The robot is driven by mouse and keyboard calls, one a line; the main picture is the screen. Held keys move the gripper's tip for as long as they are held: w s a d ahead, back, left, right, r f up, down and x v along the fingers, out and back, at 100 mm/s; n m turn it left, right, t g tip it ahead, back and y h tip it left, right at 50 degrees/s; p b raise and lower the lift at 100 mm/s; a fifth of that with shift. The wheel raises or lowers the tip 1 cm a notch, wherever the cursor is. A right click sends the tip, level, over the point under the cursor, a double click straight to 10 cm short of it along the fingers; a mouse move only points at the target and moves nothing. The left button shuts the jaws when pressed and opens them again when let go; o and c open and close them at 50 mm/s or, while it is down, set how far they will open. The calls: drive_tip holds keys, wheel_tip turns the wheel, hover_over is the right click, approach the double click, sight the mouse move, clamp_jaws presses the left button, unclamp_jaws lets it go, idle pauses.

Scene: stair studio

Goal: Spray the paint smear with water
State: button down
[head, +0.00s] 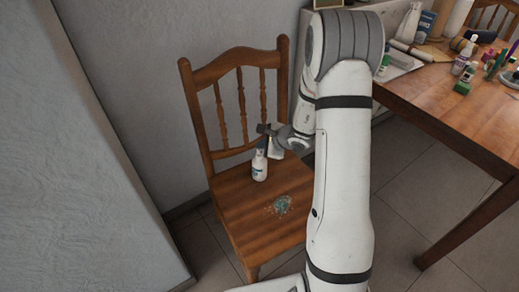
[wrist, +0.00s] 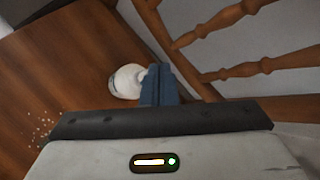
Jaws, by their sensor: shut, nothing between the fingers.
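The paint smear (head: 281,205) is a pale teal, speckled patch on the wooden chair's seat. In the wrist view its pale specks (wrist: 40,128) show at the left. A white bottle (head: 259,168) with a blue mark stands upright on the seat, behind and left of the smear. In the wrist view the bottle (wrist: 127,81) is seen from above, partly hidden by my fingers. My gripper (head: 262,147) is at the bottle's top; its blue fingers (wrist: 158,72) are shut with nothing between them. I cannot tell whether they touch the bottle.
The wooden chair (head: 232,218) has a spindled backrest (head: 238,98) close behind my gripper, against a grey wall (head: 135,60). A wooden table (head: 455,112) at the right holds several bottles and craft items. The seat's front left is clear.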

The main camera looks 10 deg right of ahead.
drive_tip(key=shift+f, duration=0.25)
drive_tip(key=shift+r, duration=1)
wheel_tip(320, 180, up, 6)
drive_tip(key=p, duration=0.4)
idle(0.8)
